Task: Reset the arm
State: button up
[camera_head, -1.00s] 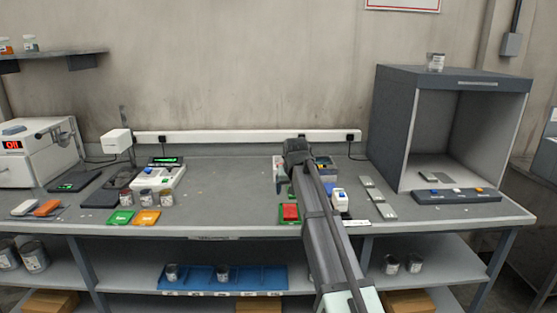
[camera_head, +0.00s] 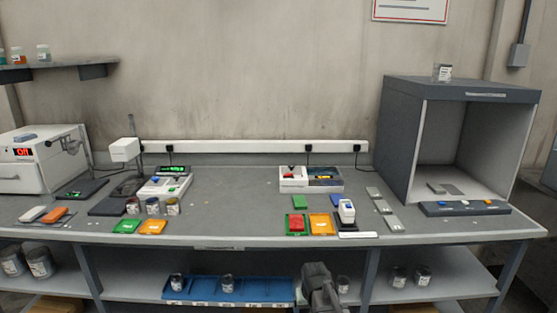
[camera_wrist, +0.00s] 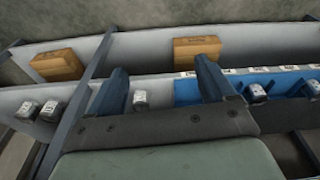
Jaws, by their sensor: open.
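My arm hangs low at the front of the bench in the head view, and its end (camera_head: 320,285) shows in front of the lower shelf, below the bench top. The fingertips are not clear there. In the wrist view my gripper (camera_wrist: 163,75) has its two fingers well apart and nothing between them that it holds. A small can (camera_wrist: 140,98) on the shelf shows between the fingers, apart from them.
A grey booth (camera_head: 400,140) stands right. A blue tray (camera_head: 200,288) lies on the lower shelf.

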jog(key=s+d+f+g, duration=0.2)
jog(key=s+f, duration=0.7)
jog(key=s, duration=0.5)
jog(key=s+d+f+g, duration=0.2)
jog(key=s+f+g, duration=0.2)
jog(key=s+f, duration=0.6)
jog(key=s+d+f+m+g, duration=0.1)
jog(key=s+f, duration=0.8)
jog(key=s, duration=1.1)
jog(key=shift+d+f+g, duration=0.35)
jog(key=shift+d+g, duration=0.45)
jog(key=shift+g, duration=0.1)
jog(key=shift+s, duration=0.1)
